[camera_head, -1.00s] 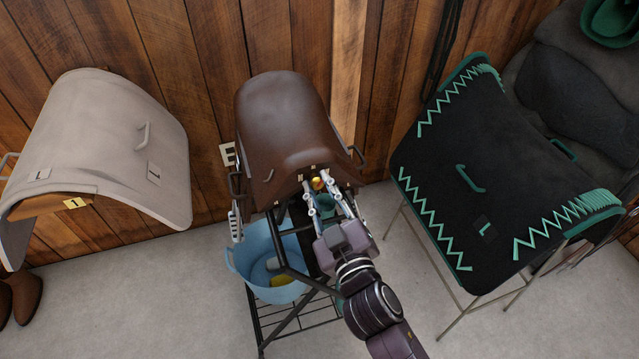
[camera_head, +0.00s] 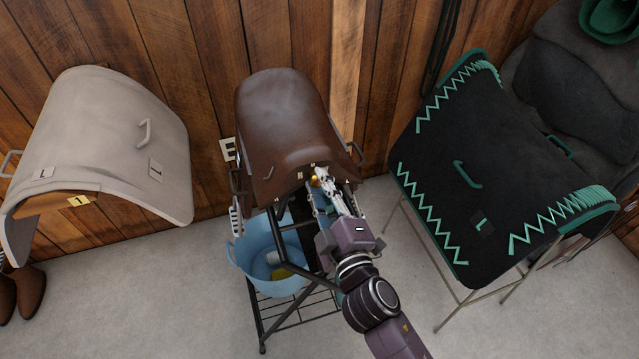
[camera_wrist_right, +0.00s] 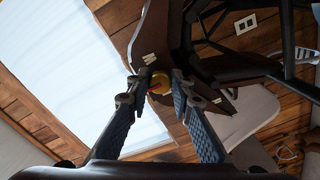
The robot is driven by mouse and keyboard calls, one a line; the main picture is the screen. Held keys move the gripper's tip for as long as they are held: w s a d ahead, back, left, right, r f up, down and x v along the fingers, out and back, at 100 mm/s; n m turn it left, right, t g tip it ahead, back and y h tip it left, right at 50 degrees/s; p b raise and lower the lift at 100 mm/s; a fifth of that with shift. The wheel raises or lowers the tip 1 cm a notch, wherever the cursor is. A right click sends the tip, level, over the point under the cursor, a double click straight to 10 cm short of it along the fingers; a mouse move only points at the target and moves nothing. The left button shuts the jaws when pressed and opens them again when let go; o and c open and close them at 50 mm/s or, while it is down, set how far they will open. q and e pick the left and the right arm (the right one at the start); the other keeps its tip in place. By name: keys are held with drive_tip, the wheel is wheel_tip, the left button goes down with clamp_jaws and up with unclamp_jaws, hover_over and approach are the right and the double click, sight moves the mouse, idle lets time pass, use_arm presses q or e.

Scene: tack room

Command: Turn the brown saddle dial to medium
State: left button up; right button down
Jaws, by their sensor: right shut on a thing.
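The brown saddle (camera_head: 285,115) sits on a dark metal stand at the middle of the head view. My right gripper (camera_wrist_right: 156,86) is shut on the dial, one finger on each side. In the head view the right gripper (camera_head: 322,180) partly hides the dial. My left gripper is not in view.
A blue bucket (camera_head: 262,262) stands under the saddle on the stand's rack. A beige saddle pad (camera_head: 105,130) is at the left and a black pad with green trim (camera_head: 440,170) at the right. The wooden wall is close behind. Grey floor is clear in front.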

idle(0.3)
drive_tip(key=c, duration=1.7)
unclamp_jaws()
drive_tip(key=v, duration=1.2)
drive_tip(key=s+d+f+m+g+h, duration=0.1)
drive_tip(key=s+d+f+m+g, duration=0.1)
drive_tip(key=f, duration=1)
drive_tip(key=s+d+f+m+g+h, duration=0.1)
drive_tip(key=s+f+g, duration=0.15)
drive_tip(key=f, duration=0.95)
drive_tip(key=s+d+f+m+g+h, duration=0.1)
drive_tip(key=s+d+f+m+g, duration=0.15)
drive_tip(key=f, duration=0.95)
drive_tip(key=s+d+f+m+g+h, duration=0.1)
drive_tip(key=s+d+f+m+g, duration=0.4)
drive_tip(key=s+f, duration=0.6)
drive_tip(key=s+d+f+m+g, duration=0.1)
drive_tip(key=s+d+f, duration=0.2)
drive_tip(key=s+f, duration=0.1)
drive_tip(key=s+d+f+g+h, duration=0.1)
drive_tip(key=s+d+f, duration=0.2)
drive_tip(key=s, duration=0.3)
drive_tip(key=s+d+f+m+g, duration=0.1)
drive_tip(key=s+d+f+g, duration=0.1)
drive_tip(key=s+f, duration=0.3)
drive_tip(key=shift+s+d+m+h, duration=0.3)
drive_tip(key=shift+s+d+m, duration=0.1)
drive_tip(key=shift+d, duration=0.1)
